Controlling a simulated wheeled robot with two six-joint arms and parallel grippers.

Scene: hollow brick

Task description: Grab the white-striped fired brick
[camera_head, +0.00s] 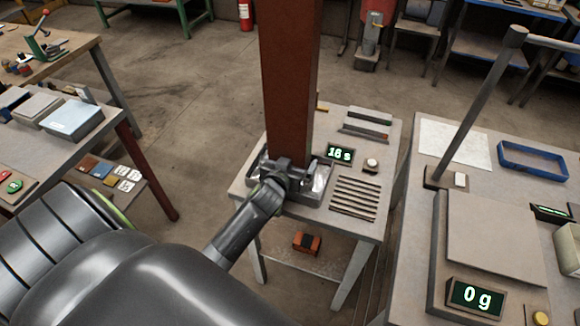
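I cannot make out a white-striped fired brick in this view. An arm comes in from the lower left, and my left gripper (284,182) is at the small middle table. It is at the foot of a tall red-brown column (290,80), over a shallow metal tray (318,187). Its fingers are small and dark against the tray, so I cannot tell whether they are open or hold anything. The column and gripper hide part of the tray. My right gripper is not in view.
The middle table (357,222) also bears a display reading 16 s (339,153), a slotted grate (355,198) and a grey block (367,126). A scale (495,235) reading 0 g and a blue tray (533,160) stand right. Open floor lies behind.

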